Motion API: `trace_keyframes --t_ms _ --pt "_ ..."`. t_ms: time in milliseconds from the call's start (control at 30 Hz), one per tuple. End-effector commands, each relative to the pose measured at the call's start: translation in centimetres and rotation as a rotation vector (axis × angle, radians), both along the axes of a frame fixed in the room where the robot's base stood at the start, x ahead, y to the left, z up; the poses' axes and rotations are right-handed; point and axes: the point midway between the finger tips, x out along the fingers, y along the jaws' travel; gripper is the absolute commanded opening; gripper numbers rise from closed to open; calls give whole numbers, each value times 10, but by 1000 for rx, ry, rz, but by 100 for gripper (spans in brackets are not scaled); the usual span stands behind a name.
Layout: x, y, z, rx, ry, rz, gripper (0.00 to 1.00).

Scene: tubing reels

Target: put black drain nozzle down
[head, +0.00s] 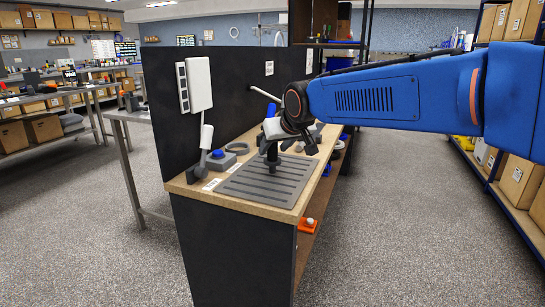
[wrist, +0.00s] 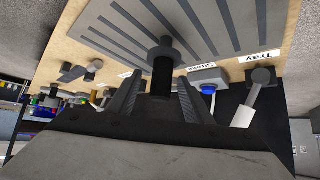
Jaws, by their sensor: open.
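The black drain nozzle (wrist: 163,58) stands on the grey ribbed tray (wrist: 205,20) in the wrist view, its wide collar toward the tray. It shows in the head view as a dark upright piece (head: 272,157) on the tray (head: 262,187), partly covered by my gripper. My gripper (wrist: 158,80) is open, with one dark finger on each side of the nozzle. Gaps show between the fingers and the nozzle in the wrist view. In the head view my gripper (head: 290,142) is just above the tray. Whether the nozzle's base sits fully flat cannot be told.
A grey box with a blue button (head: 220,159) and a grey holder (head: 197,172) stand left of the tray. A grey ring (head: 236,148) lies behind. A black panel (head: 215,85) walls off the bench's left side. The tray's front part is clear.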

Motion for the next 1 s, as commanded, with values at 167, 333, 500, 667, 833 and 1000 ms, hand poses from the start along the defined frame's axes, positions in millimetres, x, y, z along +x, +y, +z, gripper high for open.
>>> trace_keyframes --t_ms 167,333,500,667,833,1000 --pt "5 3 -6 0 1 0 46" --pt "18 11 -19 -1 2 0 46" --pt "32 18 -34 -1 2 0 46" --pt "35 19 -36 0 0 0 46" --pt "35 19 -36 0 0 0 32" --pt "35 19 -36 0 0 0 0"
